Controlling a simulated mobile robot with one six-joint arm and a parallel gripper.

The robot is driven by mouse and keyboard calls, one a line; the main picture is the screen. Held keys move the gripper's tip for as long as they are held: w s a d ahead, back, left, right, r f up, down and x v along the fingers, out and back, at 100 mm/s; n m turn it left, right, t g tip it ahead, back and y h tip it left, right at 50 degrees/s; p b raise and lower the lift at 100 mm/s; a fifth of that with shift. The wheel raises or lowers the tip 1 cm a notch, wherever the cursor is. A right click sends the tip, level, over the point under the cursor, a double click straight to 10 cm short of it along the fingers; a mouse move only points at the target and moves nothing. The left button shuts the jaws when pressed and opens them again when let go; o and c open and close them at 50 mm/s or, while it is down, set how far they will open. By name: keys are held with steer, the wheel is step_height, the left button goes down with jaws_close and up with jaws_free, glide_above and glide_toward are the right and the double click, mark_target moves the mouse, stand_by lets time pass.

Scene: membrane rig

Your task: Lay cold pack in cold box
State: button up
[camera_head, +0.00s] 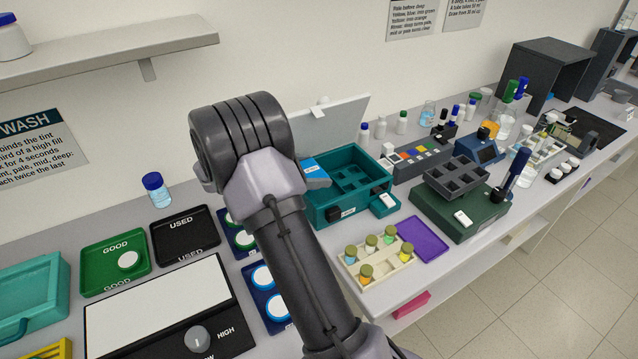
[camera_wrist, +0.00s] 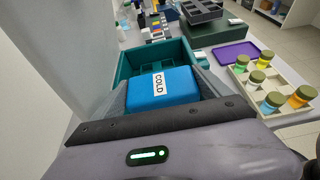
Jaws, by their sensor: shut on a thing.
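The cold pack (camera_wrist: 172,91) is a blue block with a white COLD label. My gripper (camera_wrist: 162,82) is shut on it, with a grey finger on each side. In the head view a blue part of the pack (camera_head: 314,173) shows beside my wrist, at the left side of the cold box. The cold box (camera_head: 372,192) is teal with inner dividers, and its pale lid (camera_head: 342,122) stands open at the back. In the wrist view the box (camera_wrist: 126,65) lies just beyond and around the pack; the pack hides much of its inside. I cannot tell whether they touch.
A cream rack (camera_head: 375,272) with several capped vials and a purple tray (camera_head: 423,238) lie in front of the box. A dark green device (camera_head: 458,215) stands to the right. Green (camera_head: 103,243) and black (camera_head: 186,238) trays lie left. A wall shelf (camera_head: 110,52) is above.

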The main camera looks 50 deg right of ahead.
mark_target(314, 164)
steer(key=d, duration=0.4)
steer(key=shift+w+f+b, duration=0.2)
steer(key=shift+f+b, duration=0.05)
steer(key=shift+b, duration=0.15)
step_height(314, 164, down, 4)
steer(key=shift+r+b, duration=0.15)
steer(key=shift+b, duration=0.95)
steer(key=shift+d+r, duration=0.1)
steer(key=shift+r, duration=0.05)
steer(key=shift+f, duration=0.6)
steer(key=o, duration=1.5)
steer(key=shift+r, duration=0.1)
